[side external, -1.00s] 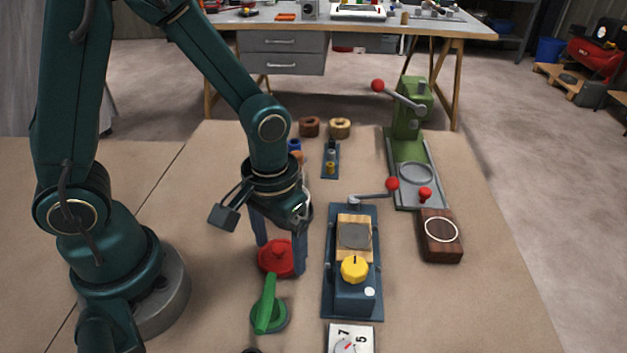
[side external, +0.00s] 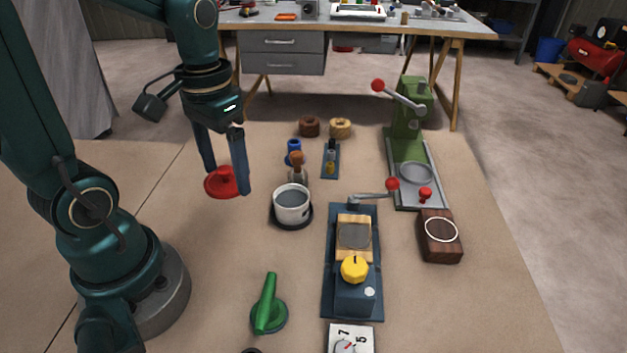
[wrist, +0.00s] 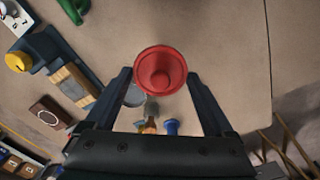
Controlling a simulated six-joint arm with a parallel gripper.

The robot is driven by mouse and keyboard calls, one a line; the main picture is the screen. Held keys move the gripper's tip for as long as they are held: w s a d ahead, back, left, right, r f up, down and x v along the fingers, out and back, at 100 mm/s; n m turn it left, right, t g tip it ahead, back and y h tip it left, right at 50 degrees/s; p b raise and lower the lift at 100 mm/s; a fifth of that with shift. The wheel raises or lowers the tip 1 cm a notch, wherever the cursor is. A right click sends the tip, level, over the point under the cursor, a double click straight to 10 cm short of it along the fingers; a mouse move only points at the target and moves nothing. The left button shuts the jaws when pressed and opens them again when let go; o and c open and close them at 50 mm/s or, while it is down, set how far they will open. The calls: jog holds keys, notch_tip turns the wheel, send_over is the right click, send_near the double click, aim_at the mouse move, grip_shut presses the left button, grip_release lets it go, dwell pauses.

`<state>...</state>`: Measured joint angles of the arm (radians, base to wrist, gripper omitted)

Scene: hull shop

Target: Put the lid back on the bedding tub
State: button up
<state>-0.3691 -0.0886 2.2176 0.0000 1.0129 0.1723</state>
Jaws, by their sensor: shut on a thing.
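The red lid (side external: 221,182), round with a raised knob, is held between the fingertips of my gripper (side external: 227,180). The lid also shows large in the wrist view (wrist: 160,70), between the two dark fingers (wrist: 160,78). The tub (side external: 292,212) is a small pale round pot, open at the top with grey contents, standing on a dark round base (side external: 291,226). My gripper and the lid are to the left of the tub, apart from it. In the wrist view the tub (wrist: 133,97) is partly hidden behind the lid and a finger.
A green-handled knob (side external: 267,310) is in front of the tub. A blue fixture with a yellow knob (side external: 354,270) stands to its right. A wooden-handled tool (side external: 298,167) and a blue piece (side external: 294,150) stand close behind. The bench at left is bare.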

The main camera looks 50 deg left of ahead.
jog(key=shift+s+a+r, duration=0.1)
jog(key=shift+a+r, duration=0.2)
jog(key=shift+a, duration=0.15)
jog(key=w+d, duration=0.4)
jog(key=w, duration=0.6)
jog(key=shift+s+d+f, duration=0.1)
jog(key=shift+f, duration=1.35)
jog(key=shift+s+d+f, duration=0.1)
jog(key=shift+f, duration=1.35)
jog(key=shift+f, duration=0.15)
jog(key=o, duration=1)
jog(key=shift+o, duration=0.2)
notch_tip(320, 180, up, 7)
